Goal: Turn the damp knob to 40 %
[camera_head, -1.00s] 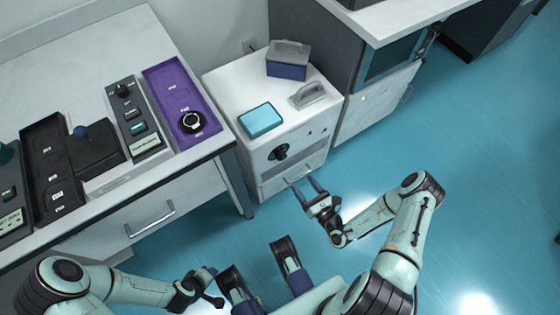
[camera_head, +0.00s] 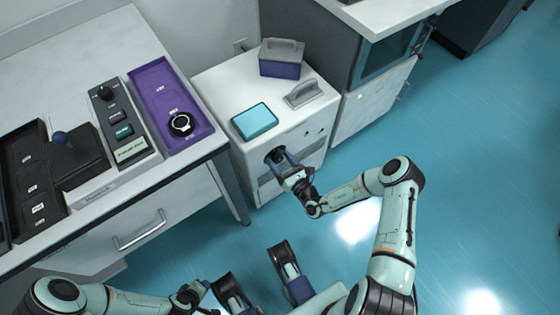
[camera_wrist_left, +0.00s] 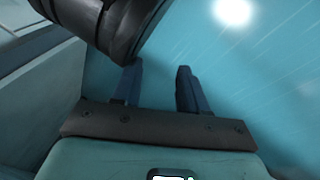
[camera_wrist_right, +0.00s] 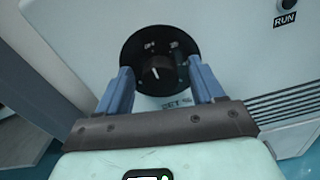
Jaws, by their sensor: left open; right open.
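A round black dial with a dark knob (camera_wrist_right: 157,71) is on the front of the white cabinet. Its white pointer line is turned roughly upward, a little left, in the right wrist view. Small marks on the dial are too small to read surely. My right gripper (camera_wrist_right: 159,67) is open in front of the dial, one finger on each side of the knob; contact cannot be told. In the head view my right gripper (camera_head: 281,157) covers part of the dial. My left gripper (camera_wrist_left: 158,70) is open and empty over the floor, away from the cabinet.
The white cabinet (camera_head: 215,92) carries a teal box (camera_head: 255,121), a grey-handled block (camera_head: 281,68) and a grey handled tool (camera_head: 305,94). A button marked RUN (camera_wrist_right: 285,5) is right of the dial. The table at left holds a purple tray (camera_head: 155,88) and control boxes.

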